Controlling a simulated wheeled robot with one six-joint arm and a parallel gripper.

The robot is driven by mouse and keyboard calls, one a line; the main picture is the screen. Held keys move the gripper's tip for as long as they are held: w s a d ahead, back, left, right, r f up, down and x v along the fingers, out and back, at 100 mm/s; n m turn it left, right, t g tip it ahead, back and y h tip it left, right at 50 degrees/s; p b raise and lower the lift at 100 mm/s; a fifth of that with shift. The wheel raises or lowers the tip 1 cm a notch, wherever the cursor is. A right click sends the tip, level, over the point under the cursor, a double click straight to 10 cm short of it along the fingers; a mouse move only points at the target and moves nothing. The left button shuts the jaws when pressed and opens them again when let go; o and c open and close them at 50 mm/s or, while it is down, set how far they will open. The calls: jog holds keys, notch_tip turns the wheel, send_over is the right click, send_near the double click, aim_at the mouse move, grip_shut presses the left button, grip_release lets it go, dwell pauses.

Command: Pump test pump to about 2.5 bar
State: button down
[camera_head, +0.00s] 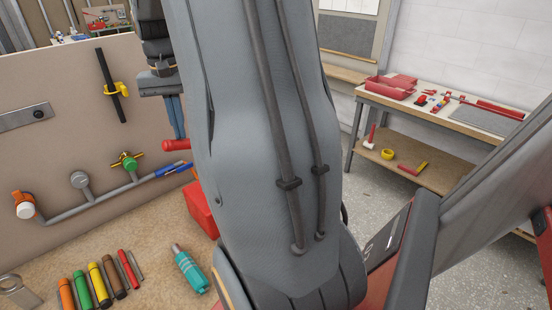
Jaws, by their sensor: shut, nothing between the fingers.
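The test pump seems to be the red box (200,210) on the bench, partly hidden behind my own arm. A red grip (175,146), perhaps the pump's lever, shows above it and runs behind my arm. My gripper (178,134) points down with its narrow blue-grey fingers shut and empty. Its tips are right by the red grip; I cannot tell whether they touch it. A round gauge (80,181) stands on the grey pipe (100,199) along the panel, its reading too small to tell. A green-capped valve (129,162) and a blue fitting (173,170) are on the same pipe.
On the bench lie several coloured-handled tools (97,284) and a teal bottle (189,270). An orange-and-white fitting (24,207) ends the pipe at left. A yellow clamp (117,90) hangs on the panel. A second workbench (440,115) stands at right, with floor between.

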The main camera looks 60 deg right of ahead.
notch_tip(320, 180, down, 9)
jog(key=b, duration=0.4)
notch_tip(320, 180, up, 11)
jog(key=p, duration=0.5)
jog(key=shift+r, duration=0.15)
dwell(2.1)
dwell(0.4)
jog(key=shift+r, duration=0.1)
dwell(1.0)
